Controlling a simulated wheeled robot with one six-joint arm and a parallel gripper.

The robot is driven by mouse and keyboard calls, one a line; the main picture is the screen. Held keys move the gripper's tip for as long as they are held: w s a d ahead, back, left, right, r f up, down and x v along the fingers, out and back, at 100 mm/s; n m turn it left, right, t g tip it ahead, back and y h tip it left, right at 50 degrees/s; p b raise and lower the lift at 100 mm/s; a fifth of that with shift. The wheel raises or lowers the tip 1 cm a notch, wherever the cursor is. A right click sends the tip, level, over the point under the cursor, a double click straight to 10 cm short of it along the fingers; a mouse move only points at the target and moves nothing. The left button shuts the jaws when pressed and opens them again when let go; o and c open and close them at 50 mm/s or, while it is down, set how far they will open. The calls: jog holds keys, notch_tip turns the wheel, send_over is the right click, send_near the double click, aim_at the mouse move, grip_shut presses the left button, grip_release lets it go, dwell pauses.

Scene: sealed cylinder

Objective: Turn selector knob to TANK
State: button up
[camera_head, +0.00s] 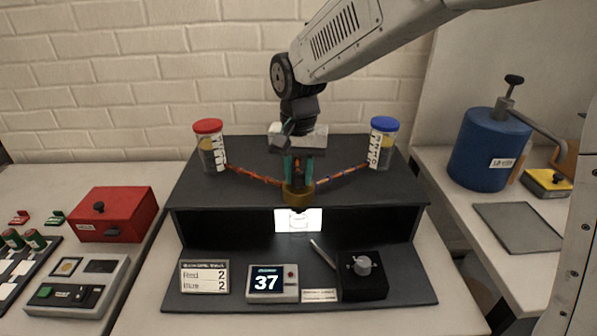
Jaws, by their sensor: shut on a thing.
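My gripper (298,170) points down at the centre of the black stand, its teal fingers close together. It is shut on the brass-coloured round fitting (299,192) where two orange-brown tubes meet; the fingers hide the fitting's top. A grey knob (363,266) sits on a small black box (362,287) at the stand's front right, apart from my gripper. I cannot tell from the picture which of these is the selector knob. No TANK marking is legible, so the set position cannot be told.
A red-capped jar (210,145) and a blue-capped jar (382,143) flank the fitting. Below are a lit white panel (312,220), a display reading 37 (267,283) and a Red 2, Blue 2 sign (205,276). A blue tank (488,150) with a lever stands at right.

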aim_at(298, 175)
jog(key=n, duration=0.4)
jog(key=shift+r+n, duration=0.1)
jog(key=shift+n, duration=1.9)
jog(key=o, duration=1)
notch_tip(298, 175, up, 8)
jog(key=shift+f, duration=0.15)
